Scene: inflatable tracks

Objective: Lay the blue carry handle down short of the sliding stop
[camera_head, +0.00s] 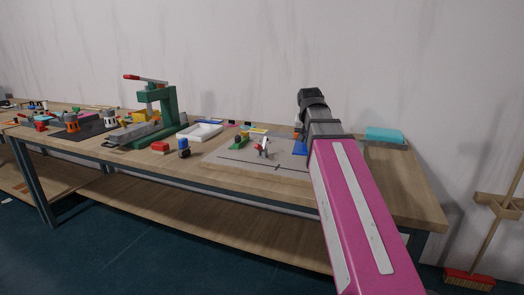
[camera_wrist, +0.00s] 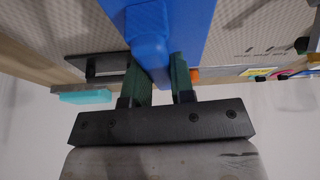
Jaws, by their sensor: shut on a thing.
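The blue carry handle (camera_wrist: 150,35) fills the top middle of the wrist view, and my gripper (camera_wrist: 160,78) has its two green fingers closed on its near end. In the head view a blue piece (camera_head: 299,147) shows beside my arm's wrist, over the right part of the grey board (camera_head: 225,158); my gripper is mostly hidden there. Whether the handle touches the board I cannot tell. I cannot make out the sliding stop for certain. A green piece (camera_head: 239,142) and a small red-and-white piece (camera_head: 263,146) stand on the board.
A green press (camera_head: 165,105), a white tray (camera_head: 200,132), a red block (camera_head: 160,147) and a dark blue item (camera_head: 184,149) are left of the board. A teal box (camera_head: 385,134) sits at the bench's right back. The board's front left is mostly clear. A wall stands behind the bench.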

